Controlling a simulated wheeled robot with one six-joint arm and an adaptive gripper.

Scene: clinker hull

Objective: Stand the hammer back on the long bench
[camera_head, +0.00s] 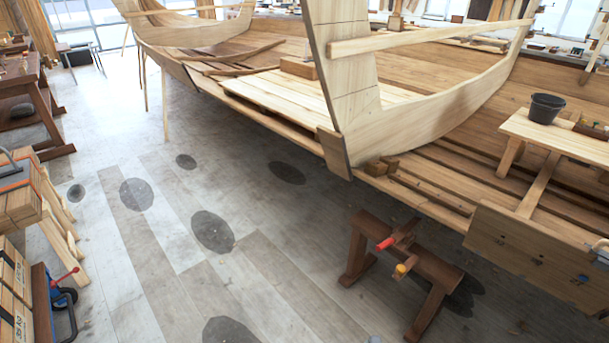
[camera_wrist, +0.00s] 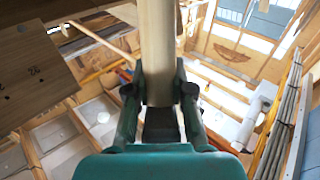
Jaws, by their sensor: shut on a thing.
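In the wrist view my gripper (camera_wrist: 158,88) is shut on a pale, smooth wooden shaft, which looks like the handle of the hammer (camera_wrist: 157,45). The shaft runs up and out at the top of the picture, and no hammer head shows. My gripper and the hammer are not seen in the head view. A dark reddish-brown bench (camera_head: 32,79) with small things on top stands at the left edge of the head view. I cannot tell whether it is the long bench.
A wooden boat hull (camera_head: 420,112) fills the back and right. A pale plank bench (camera_head: 560,136) bears a dark bucket (camera_head: 546,107). A low brown trestle (camera_head: 418,262) with clamps stands front right. Timber and a blue-wheeled tool (camera_head: 65,297) are at left. The middle floor is clear.

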